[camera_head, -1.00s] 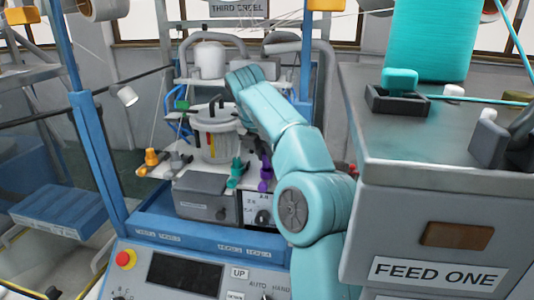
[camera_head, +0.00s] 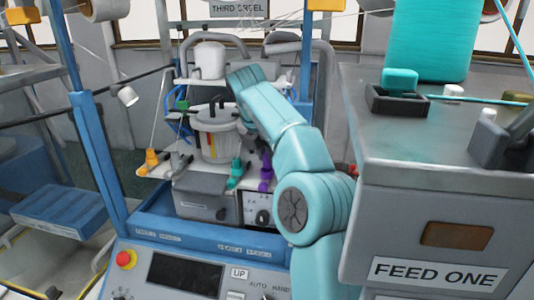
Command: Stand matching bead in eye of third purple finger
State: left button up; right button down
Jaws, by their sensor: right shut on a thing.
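A purple finger (camera_head: 265,178) stands at the right end of the white shelf on the machine, next to a teal finger (camera_head: 236,173). An orange finger (camera_head: 152,160) and grey ones are at the left of the shelf. My teal right arm reaches over the shelf from the lower right. Its dark right gripper (camera_head: 218,106) is at a white pot-like container with coloured stripes, above and left of the purple finger. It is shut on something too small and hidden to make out. I cannot pick out a bead or the finger's eye. My left gripper is not in view.
The grey FEED ONE cabinet (camera_head: 440,195) fills the right side. A black tray (camera_head: 397,103) with a teal piece and a teal spool (camera_head: 430,40) are on top. Blue posts (camera_head: 100,160) frame the shelf. A control panel (camera_head: 185,275) is in front.

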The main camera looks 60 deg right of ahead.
jog(key=shift+f+b, duration=0.55)
jog(key=shift+f, duration=0.2)
dwell(0.4)
jog(key=c, duration=0.9)
grip_release()
